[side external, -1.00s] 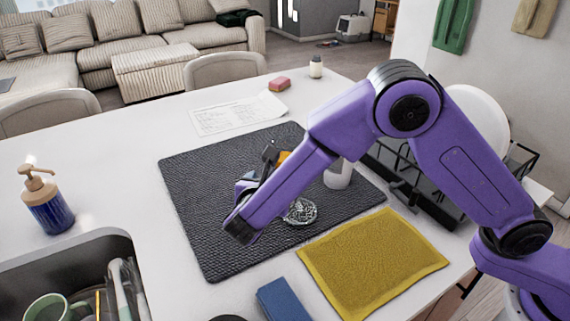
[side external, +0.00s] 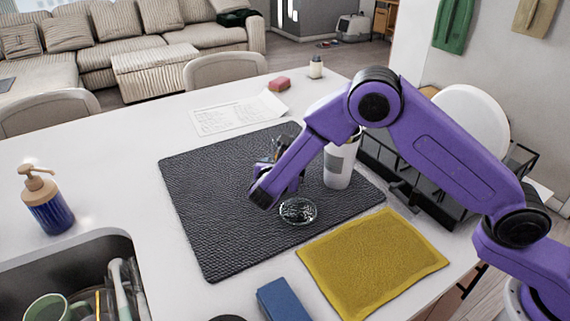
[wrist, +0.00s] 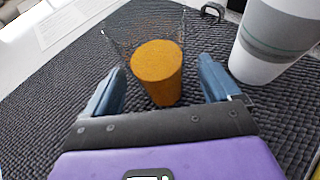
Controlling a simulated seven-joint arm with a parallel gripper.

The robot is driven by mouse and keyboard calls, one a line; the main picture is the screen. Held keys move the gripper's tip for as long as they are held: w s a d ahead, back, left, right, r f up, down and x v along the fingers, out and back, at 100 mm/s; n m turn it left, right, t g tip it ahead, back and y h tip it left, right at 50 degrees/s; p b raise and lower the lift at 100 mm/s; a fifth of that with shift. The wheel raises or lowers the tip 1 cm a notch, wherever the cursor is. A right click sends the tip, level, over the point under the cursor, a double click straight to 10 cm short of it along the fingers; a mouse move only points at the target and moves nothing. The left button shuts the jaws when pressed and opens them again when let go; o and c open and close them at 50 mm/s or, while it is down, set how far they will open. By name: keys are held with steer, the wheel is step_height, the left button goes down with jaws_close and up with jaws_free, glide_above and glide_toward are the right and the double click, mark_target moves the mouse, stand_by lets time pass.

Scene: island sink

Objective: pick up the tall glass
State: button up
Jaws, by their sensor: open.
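The tall glass (wrist: 155,73) is clear, flares toward its rim, and has orange-brown contents in its lower part. In the wrist view it stands on the dark mat (wrist: 50,95), ahead of and between my gripper's fingertips (wrist: 158,78). The fingers are spread apart, one to each side, with visible gaps to the glass.
A white cup with a grey band (side external: 340,165) stands close right of my gripper. A round shiny item (side external: 298,211) lies on the mat nearby. A yellow cloth (side external: 372,262), a black rack (side external: 415,190) and a blue sponge (side external: 283,300) are farther off. The mat's left part is clear.

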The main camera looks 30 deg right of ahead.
steer(key=shift+x, duration=1.05)
steer(key=c, duration=1.2)
steer(key=shift+r, duration=0.25)
